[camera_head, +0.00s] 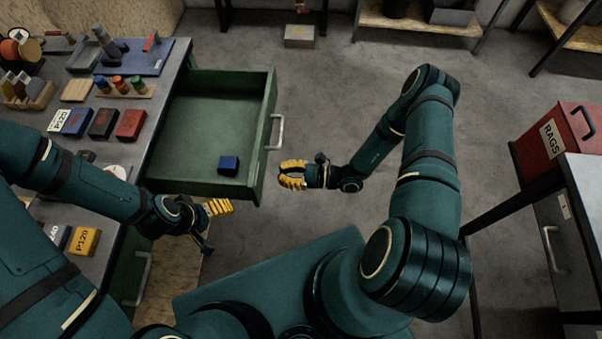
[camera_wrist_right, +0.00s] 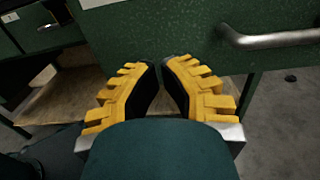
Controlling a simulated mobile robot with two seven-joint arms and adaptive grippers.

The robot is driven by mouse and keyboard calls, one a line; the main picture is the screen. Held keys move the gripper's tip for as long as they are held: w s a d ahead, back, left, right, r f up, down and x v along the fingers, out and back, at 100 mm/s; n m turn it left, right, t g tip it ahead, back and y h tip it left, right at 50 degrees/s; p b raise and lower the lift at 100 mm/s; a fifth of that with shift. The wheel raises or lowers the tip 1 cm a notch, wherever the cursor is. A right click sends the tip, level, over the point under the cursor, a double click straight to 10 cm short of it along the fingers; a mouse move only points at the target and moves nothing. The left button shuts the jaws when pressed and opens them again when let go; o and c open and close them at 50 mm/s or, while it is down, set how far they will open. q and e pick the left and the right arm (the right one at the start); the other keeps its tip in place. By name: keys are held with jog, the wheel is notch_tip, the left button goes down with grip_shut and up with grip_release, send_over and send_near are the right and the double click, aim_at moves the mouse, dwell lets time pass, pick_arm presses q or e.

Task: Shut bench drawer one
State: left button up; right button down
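The green bench drawer (camera_head: 205,110) is pulled far out from the left bench. A small dark blue box (camera_head: 229,166) lies inside near its front corner. Its metal handle (camera_head: 276,132) is on the outer front face; the handle also shows at upper right in the right wrist view (camera_wrist_right: 275,38). My right gripper (camera_head: 283,174) is in front of the drawer face, near its lower end and beside the handle, not on it.
The bench top (camera_head: 119,155) holds boxes, a blue tray and several tools. A lower drawer handle (camera_head: 143,278) shows below it. A red rags bin (camera_head: 553,140) and a grey cabinet (camera_head: 586,225) stand at right.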

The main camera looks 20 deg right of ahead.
aim_at(262, 172)
jog(key=shift+x, duration=2.35)
jog(key=shift+w+a, duration=0.1)
